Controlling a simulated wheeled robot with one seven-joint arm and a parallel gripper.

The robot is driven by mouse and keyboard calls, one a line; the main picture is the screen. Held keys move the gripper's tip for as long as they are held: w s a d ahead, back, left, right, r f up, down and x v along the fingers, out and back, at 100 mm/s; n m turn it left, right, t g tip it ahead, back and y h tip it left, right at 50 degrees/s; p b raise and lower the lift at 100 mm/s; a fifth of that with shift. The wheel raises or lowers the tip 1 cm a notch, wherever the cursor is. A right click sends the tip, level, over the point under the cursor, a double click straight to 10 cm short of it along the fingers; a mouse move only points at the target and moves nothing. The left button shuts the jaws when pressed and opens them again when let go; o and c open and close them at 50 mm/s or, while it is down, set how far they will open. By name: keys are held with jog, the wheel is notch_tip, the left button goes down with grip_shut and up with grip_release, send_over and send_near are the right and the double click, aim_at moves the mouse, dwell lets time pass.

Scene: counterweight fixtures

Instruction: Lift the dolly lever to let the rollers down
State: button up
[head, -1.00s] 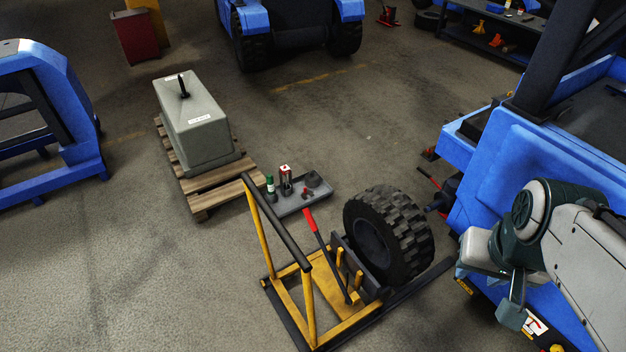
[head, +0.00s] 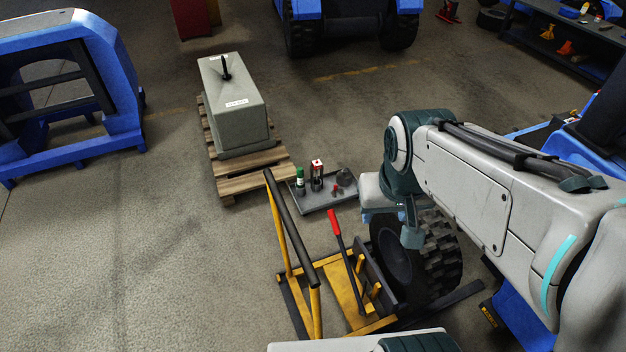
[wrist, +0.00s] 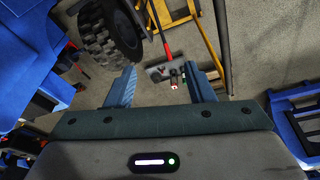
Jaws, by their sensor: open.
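The dolly (head: 345,291) is a yellow and black frame with a slanted push handle, standing on the floor at the lower middle of the head view. Its lever (head: 345,262) is a dark bar with a red grip (head: 334,222), leaning up and to the left. The red grip also shows in the wrist view (wrist: 167,49), beyond my fingers. A wheel (head: 440,252) with a chunky tyre stands on the dolly, partly hidden behind my arm. My gripper (wrist: 162,85) is open and empty, its two blue fingers apart. In the head view it is above the wheel, clear of the lever.
A grey tray (head: 325,203) with bottles and small items lies behind the dolly. A grey counterweight block (head: 233,108) stands on a wooden pallet (head: 255,185). A blue vehicle stands at right, largely behind my arm. Open floor lies left of the dolly.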

jog(key=w+f+n+h+b, duration=0.1)
jog(key=w+f+h+b, duration=0.1)
jog(key=w+f+b, duration=1.1)
jog(key=n+t+y+b, duration=0.1)
jog(key=n+t+b, duration=0.1)
jog(key=b, duration=1.4)
send_over(332, 218)
jog(key=s, duration=0.4)
notch_tip(332, 218, down, 42)
jog(key=b+x, duration=0.1)
jog(key=x, duration=0.3)
jog(key=b+x, duration=0.2)
jog(key=x, duration=0.3)
jog(key=a+b+x, duration=0.1)
jog(key=x, duration=0.3)
jog(key=shift+w+d+f, duration=0.1)
jog(key=shift+w+f, duration=0.2)
